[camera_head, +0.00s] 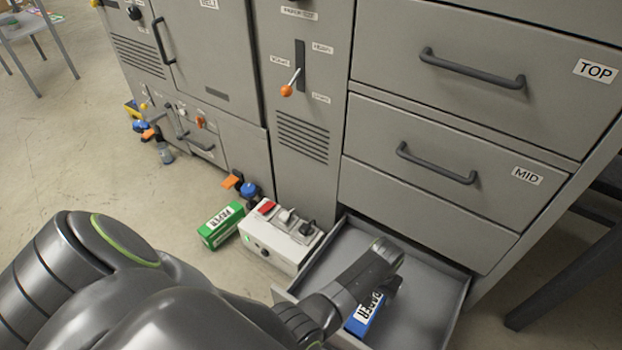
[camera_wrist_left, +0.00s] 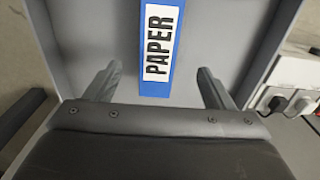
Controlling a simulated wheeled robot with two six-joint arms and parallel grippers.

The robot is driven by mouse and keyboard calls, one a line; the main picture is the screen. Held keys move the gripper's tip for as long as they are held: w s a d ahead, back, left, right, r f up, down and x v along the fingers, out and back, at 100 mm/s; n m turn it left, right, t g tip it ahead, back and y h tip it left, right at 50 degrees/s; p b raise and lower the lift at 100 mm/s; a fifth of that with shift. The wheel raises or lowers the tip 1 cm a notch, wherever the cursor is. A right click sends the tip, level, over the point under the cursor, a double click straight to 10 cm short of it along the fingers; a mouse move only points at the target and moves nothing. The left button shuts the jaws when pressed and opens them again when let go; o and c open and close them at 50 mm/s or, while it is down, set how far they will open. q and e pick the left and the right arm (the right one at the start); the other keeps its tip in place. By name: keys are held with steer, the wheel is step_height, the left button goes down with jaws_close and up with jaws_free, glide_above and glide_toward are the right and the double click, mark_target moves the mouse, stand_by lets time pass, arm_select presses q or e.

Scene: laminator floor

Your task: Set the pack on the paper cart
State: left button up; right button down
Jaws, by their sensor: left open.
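A blue pack with a white PAPER label (camera_head: 365,312) lies in the open bottom drawer (camera_head: 432,297), partly hidden by my left gripper. My left gripper (camera_head: 386,268) is over the drawer, above the pack. In the left wrist view, the open fingers (camera_wrist_left: 160,70) stand on either side of the blue pack (camera_wrist_left: 157,88), with a gap on both sides. A green pack labelled PAPER (camera_head: 221,225) lies on the floor. A grey cart or small table (camera_head: 22,30) stands at the far upper left; I cannot tell if it is the paper cart. My right gripper is not in view.
A grey cabinet has shut drawers marked TOP (camera_head: 490,75) and MID (camera_head: 440,165) above the open drawer. A white power box (camera_head: 278,240) with plugs stands left of the drawer. Dark legs (camera_head: 570,275) stand at the right. The floor at the left is mostly clear.

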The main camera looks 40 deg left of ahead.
arm_select(q)
steer(key=s+a+r+n+t, duration=0.1)
steer(key=s+a+r+t, duration=0.1)
steer(key=a+r+t, duration=0.3)
steer(key=s+a+r+n+t, duration=0.1)
steer(key=s+a+r+t, duration=0.15)
steer(key=a, duration=0.45)
steer(key=s+a+r+t, duration=0.1)
steer(key=s+r+t, duration=0.1)
steer(key=r, duration=0.5)
steer(key=s+a+r+t, duration=0.2)
steer(key=s+r, duration=0.2)
steer(key=r, duration=0.3)
steer(key=s+a+r+m+t, duration=0.1)
steer(key=s+a+r+t, duration=0.1)
steer(key=r, duration=0.4)
steer(key=shift+s+a+r+y, duration=0.15)
steer(key=shift+s+r+y, duration=0.25)
steer(key=shift+s, duration=0.45)
